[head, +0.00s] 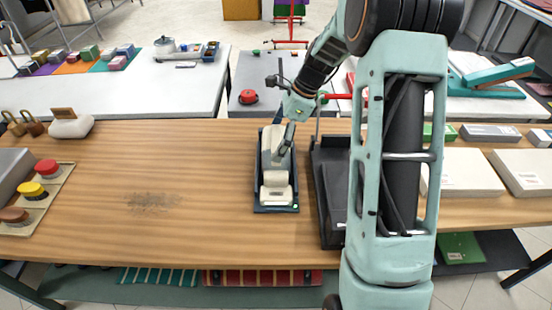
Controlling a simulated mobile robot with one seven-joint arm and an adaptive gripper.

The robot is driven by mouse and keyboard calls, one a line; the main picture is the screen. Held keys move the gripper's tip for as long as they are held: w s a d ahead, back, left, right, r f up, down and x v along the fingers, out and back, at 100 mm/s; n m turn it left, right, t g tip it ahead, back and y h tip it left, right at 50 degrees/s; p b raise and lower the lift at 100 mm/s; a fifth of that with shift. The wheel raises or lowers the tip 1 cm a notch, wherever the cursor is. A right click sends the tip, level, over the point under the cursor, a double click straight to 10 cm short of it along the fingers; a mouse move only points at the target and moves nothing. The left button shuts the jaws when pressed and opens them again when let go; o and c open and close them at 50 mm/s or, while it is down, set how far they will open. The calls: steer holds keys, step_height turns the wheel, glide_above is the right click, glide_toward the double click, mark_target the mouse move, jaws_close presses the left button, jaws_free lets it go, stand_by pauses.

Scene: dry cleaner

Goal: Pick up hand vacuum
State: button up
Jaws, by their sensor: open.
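The hand vacuum (276,180) appears to be the cream-coloured device with a dark grey part. It lies lengthwise in a dark blue-green tray (276,209) on the wooden counter. My arm reaches down from the upper right, and my gripper (287,128) is at the far end of the tray, over or beside the vacuum's far end. The gripper is open. The fingertips are small and partly merge with the vacuum's dark part, so I cannot tell whether they touch it.
A black tray-like stand (331,205) is just right of the vacuum's tray, partly behind my arm. White boxes (462,173) lie at the right. The wooden counter (190,180) is clear left of the tray, apart from a dark smudge.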

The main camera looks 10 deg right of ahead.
steer(key=c, duration=1.8)
steer(key=shift+r, duration=0.1)
steer(key=shift+c, duration=0.5)
steer(key=shift+w+r, duration=0.1)
steer(key=shift+r, duration=0.45)
steer(key=s+r, duration=0.1)
steer(key=r, duration=0.1)
steer(key=s+r, duration=0.2)
steer(key=r, duration=0.1)
steer(key=s+r, duration=0.1)
steer(key=r, duration=0.1)
steer(key=shift+s+d+r, duration=0.1)
steer(key=shift+s+r, duration=0.1)
steer(key=shift+s, duration=0.05)
steer(key=s+r, duration=0.4)
steer(key=s, duration=0.5)
steer(key=shift+s+r+b, duration=0.25)
steer(key=shift+s+b, duration=0.05)
steer(key=shift+b, duration=0.05)
steer(key=shift+d, duration=0.1)
